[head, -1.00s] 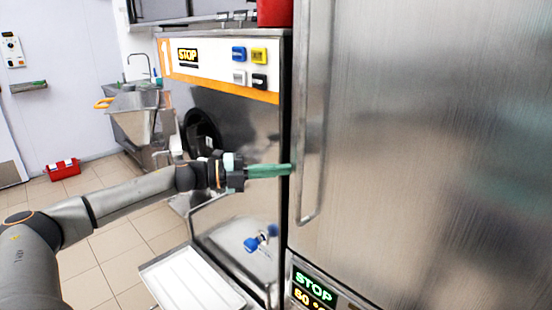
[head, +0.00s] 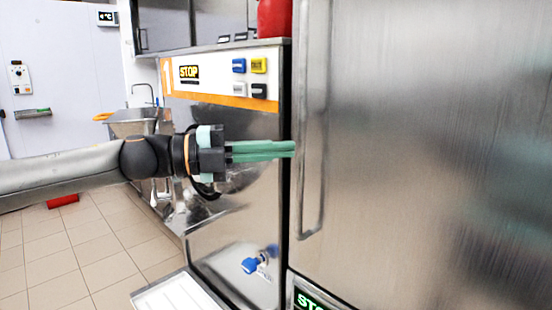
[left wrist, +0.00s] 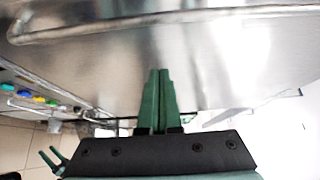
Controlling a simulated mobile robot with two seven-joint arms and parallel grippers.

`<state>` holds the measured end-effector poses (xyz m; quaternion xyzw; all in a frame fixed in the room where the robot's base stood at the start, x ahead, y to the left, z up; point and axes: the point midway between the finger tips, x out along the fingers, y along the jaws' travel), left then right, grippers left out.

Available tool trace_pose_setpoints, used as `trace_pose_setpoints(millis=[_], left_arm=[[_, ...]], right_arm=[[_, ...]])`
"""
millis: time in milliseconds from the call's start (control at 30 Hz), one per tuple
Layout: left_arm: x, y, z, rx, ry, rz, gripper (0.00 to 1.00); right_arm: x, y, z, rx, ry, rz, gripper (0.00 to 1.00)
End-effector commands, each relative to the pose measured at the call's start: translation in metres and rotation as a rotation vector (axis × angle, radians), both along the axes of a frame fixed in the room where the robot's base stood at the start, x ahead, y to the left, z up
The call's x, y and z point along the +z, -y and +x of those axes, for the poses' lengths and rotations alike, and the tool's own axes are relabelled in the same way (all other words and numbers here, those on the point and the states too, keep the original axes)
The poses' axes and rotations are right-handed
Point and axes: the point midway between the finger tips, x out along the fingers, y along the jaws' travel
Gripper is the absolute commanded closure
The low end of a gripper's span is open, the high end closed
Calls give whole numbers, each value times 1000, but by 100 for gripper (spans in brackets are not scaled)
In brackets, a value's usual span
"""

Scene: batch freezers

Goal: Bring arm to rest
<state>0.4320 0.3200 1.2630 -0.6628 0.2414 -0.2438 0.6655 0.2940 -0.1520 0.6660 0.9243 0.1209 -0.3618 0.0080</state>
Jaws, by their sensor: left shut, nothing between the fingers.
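My left arm comes in from the left in the head view, roughly level. Its left gripper (head: 292,149) has green fingers, closed together and empty. In the picture the fingertips lie just left of the tall steel door (head: 420,150) and its vertical bar handle (head: 312,130); I cannot tell whether they touch the door. In the left wrist view the gripper (left wrist: 158,75) also shows shut, its fingers pointing at a steel surface with a bar handle (left wrist: 150,22) across the top.
A batch freezer (head: 230,125) with a STOP display and coloured buttons stands behind the gripper. A white tray (head: 180,296) sits low in front of it, below a blue-handled tap (head: 250,266). A red container (head: 274,18) stands on top. Tiled floor (head: 80,250) is open at left.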

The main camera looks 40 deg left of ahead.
Motion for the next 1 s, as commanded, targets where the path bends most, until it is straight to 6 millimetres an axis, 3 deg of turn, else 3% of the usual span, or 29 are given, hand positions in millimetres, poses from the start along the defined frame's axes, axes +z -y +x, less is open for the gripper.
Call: trace_pose_setpoints(millis=[267, 467, 567, 667, 800, 1000], left_arm=[[4, 6, -8, 0, -1, 0, 100], [-5, 9, 0, -9, -21, -24, 100], [-26, 17, 17, -23, -66, -79, 100], [-59, 28, 37, -33, -132, -162, 100], [-114, 44, 59, -19, -239, -297, 100], [-196, 64, 72, 54, -399, -493, 100]], right_arm=[[0, 0, 3, 2, 5, 0, 35], [2, 0, 3, 2, 5, -2, 35], [7, 1, 2, 2, 5, -3, 35], [12, 2, 0, 0, 3, -4, 35], [20, 4, -1, -3, 3, -7, 35], [29, 8, -3, -10, 4, -11, 35]])
